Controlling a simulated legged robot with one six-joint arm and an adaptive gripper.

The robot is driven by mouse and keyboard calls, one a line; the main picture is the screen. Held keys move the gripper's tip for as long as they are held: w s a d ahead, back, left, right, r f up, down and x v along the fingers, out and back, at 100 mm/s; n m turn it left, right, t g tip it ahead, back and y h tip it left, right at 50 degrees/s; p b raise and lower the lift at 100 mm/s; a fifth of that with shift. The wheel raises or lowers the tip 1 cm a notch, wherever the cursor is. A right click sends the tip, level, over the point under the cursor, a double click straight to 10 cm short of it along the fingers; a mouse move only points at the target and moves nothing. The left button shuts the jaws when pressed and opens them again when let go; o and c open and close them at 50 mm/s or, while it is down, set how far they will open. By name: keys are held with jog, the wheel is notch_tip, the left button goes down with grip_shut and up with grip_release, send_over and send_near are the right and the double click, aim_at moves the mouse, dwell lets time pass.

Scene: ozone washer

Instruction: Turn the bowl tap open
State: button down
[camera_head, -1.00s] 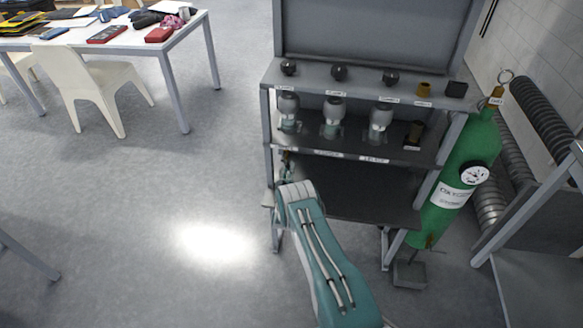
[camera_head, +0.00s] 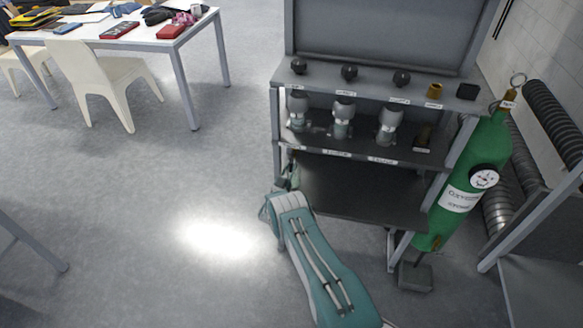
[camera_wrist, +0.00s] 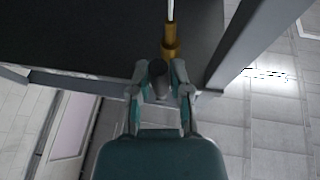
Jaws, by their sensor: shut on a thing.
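In the wrist view, a brass tap (camera_wrist: 170,42) with a pale thin tube rising from it stands at the dark shelf's edge. A dark grey, rounded handle (camera_wrist: 158,70) sticks out from it toward me. My gripper (camera_wrist: 160,77) has one finger on each side of this handle and is shut on it. The tap's inner position cannot be read. In the head view, my arm reaches to the rack's lower left side; my gripper and the tap are mostly hidden there behind my arm.
A grey rack (camera_head: 360,195) holds several glass-and-metal vessels (camera_head: 343,118) and dark knobs (camera_head: 349,72). A green oxygen cylinder (camera_head: 470,175) stands at its right. A rack post (camera_wrist: 255,45) runs close right of my gripper.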

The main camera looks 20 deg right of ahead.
jog(key=shift+a+f, duration=0.1)
jog(key=shift+f, duration=0.25)
jog(key=c, duration=0.6)
grip_release()
jog(key=shift+o, duration=0.2)
jog(key=shift+r, duration=0.15)
jog(key=v, duration=1.2)
